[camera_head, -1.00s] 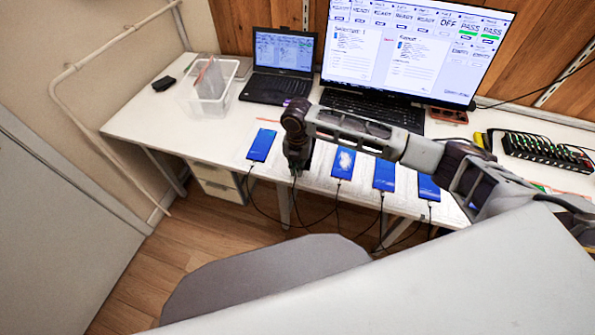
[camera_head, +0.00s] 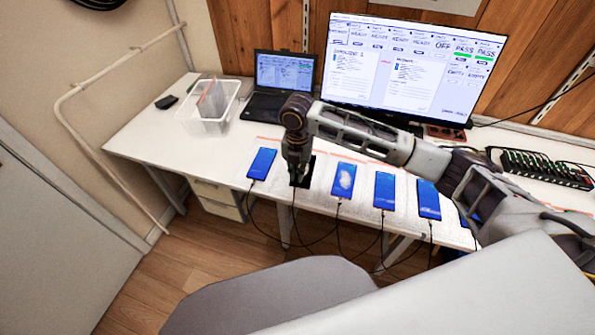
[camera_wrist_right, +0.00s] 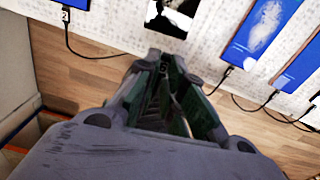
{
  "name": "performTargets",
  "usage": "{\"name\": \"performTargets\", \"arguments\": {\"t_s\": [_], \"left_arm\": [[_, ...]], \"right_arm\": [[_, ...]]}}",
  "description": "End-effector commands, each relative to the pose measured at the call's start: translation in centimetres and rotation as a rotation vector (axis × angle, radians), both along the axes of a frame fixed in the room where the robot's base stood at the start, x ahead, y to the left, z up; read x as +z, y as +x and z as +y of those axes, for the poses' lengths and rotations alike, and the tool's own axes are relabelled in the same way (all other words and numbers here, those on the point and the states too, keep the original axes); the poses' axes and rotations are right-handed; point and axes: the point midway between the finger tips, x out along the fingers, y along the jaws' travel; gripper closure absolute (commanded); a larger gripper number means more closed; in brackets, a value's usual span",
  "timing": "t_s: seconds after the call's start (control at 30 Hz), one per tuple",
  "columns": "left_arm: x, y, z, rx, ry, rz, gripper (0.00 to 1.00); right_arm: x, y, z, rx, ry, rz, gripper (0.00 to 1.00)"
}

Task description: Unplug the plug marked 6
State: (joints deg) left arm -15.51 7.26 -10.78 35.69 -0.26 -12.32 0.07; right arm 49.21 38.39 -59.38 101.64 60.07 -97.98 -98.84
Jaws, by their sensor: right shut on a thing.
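My right gripper (camera_head: 297,176) is over the near end of a black-screened phone (camera_head: 307,170), second from left in the row. In the right wrist view the gripper (camera_wrist_right: 170,68) is shut on a small dark plug (camera_wrist_right: 164,68), mostly hidden between the fingertips. Its mark is too small to read surely. A black cable (camera_head: 293,203) hangs from it over the table edge. The black phone (camera_wrist_right: 172,16) lies just beyond the fingertips; I cannot tell whether the plug still sits in it. My left gripper is not in view.
Blue-screened phones (camera_head: 262,163) (camera_head: 343,180) (camera_head: 384,190), with cables plugged in, flank the black one on the white table (camera_head: 150,135). A laptop (camera_head: 284,80), monitor (camera_head: 400,65), clear bin (camera_head: 208,105) and black multi-port rack (camera_head: 540,168) stand behind. A grey chair (camera_head: 270,290) is in front.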

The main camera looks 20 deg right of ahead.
Motion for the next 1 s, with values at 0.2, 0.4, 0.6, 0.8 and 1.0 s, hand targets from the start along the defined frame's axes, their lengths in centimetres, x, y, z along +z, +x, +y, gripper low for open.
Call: {"name": "performTargets", "arguments": {"t_s": [0.2,0.4,0.6,0.8,1.0], "left_arm": [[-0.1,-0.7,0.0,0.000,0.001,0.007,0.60],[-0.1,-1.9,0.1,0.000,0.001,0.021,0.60],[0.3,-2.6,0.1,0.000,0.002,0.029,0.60],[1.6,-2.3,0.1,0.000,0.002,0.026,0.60],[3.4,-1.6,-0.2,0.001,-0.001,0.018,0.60]], "right_arm": [[0.0,0.0,0.0,0.000,0.000,0.000,0.99],[0.0,0.0,0.0,0.000,0.000,0.000,0.99],[-0.1,-0.5,0.0,0.001,-0.001,0.000,0.99],[-0.3,-1.7,0.5,0.007,0.000,0.002,0.99],[-0.7,-3.5,1.3,0.012,-0.001,0.003,0.99]]}}
